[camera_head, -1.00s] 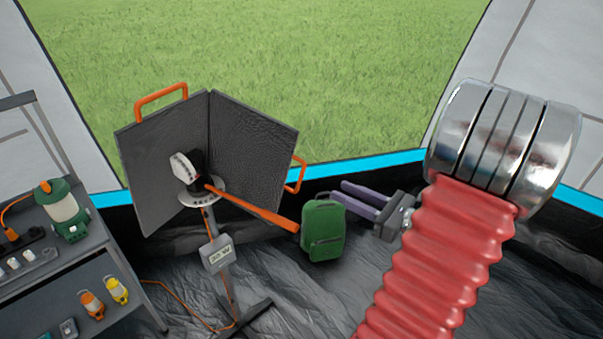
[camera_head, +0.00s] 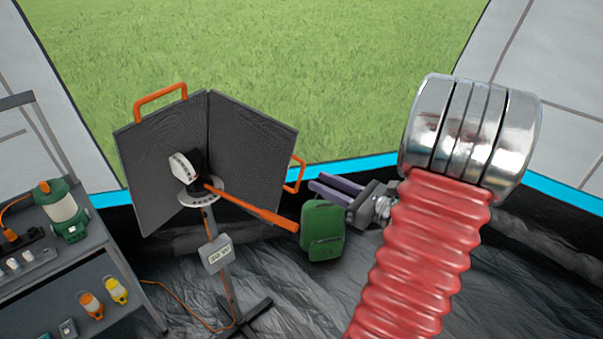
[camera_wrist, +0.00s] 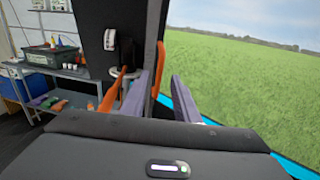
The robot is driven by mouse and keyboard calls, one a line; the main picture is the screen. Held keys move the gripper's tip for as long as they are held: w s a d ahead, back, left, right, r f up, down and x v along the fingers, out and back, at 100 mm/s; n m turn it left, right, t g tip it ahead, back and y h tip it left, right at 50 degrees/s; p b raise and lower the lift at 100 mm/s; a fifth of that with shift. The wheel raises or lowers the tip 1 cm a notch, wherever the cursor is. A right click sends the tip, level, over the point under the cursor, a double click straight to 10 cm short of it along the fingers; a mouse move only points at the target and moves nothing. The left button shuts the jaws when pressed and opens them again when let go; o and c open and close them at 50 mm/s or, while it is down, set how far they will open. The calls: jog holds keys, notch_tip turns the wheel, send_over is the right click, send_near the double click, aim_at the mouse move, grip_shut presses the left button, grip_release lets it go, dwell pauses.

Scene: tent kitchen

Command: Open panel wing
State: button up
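A folding dark panel stands on a post, with a left wing (camera_head: 155,165) and a right wing (camera_head: 252,150) set at an angle. The left wing has an orange handle (camera_head: 160,93) on its top edge. The right wing has an orange handle (camera_head: 297,174) on its outer edge. My gripper (camera_head: 315,183) is just right of that handle, its purple fingers pointing at it. In the wrist view, the fingers are apart (camera_wrist: 158,78), and the orange handle (camera_wrist: 159,66) appears between their tips. A small gap seems to remain in the head view; contact cannot be confirmed.
An orange lever (camera_head: 252,209) sticks out below the panel, near a green bag (camera_head: 322,230). A shelf (camera_head: 75,262) with a green lantern (camera_head: 62,210) stands at left. An orange cable (camera_head: 175,303) lies on the floor by the stand.

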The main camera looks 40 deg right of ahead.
aim_at(301, 173)
jog(key=shift+w+a, duration=0.25)
jog(key=shift+w, duration=1)
jog(key=shift+w+a, duration=0.25)
jog(key=shift+w, duration=0.95)
jog(key=shift+w+a, duration=0.25)
jog(key=shift+w, duration=1)
jog(key=shift+c, duration=0.3)
grip_shut()
